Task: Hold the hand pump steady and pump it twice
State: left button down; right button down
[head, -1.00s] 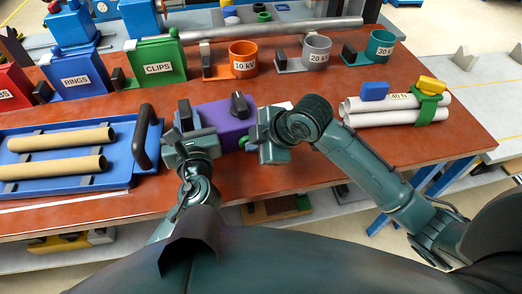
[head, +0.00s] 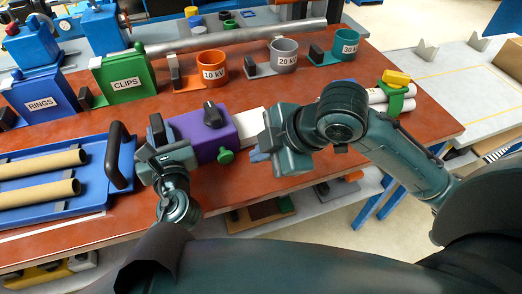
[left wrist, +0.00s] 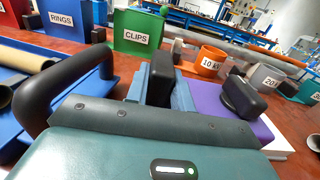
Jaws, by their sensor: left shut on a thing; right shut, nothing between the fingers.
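The hand pump appears to be the purple block (head: 207,137) with a black knob (head: 211,114) on top and a green knob (head: 225,156) on its near right side. It lies on the red-brown table; its purple body also shows in the left wrist view (left wrist: 208,104). My left gripper (head: 160,143) is at the block's left end, shut on a black upright grip (left wrist: 160,79) there. The hold is partly hidden by the fingers. My right gripper (head: 262,150) is shut and empty, right of the block and apart from the green knob.
A blue tray (head: 98,203) with cardboard tubes and a black handle (head: 119,156) stands close left of my left gripper. Orange (head: 213,69), grey (head: 284,55) and teal (head: 345,46) cups stand behind. A white plate (head: 250,122) lies right of the block.

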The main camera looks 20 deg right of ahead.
dwell(0.4)
pick_arm(q)
jog(key=c, duration=1.1)
grip_release()
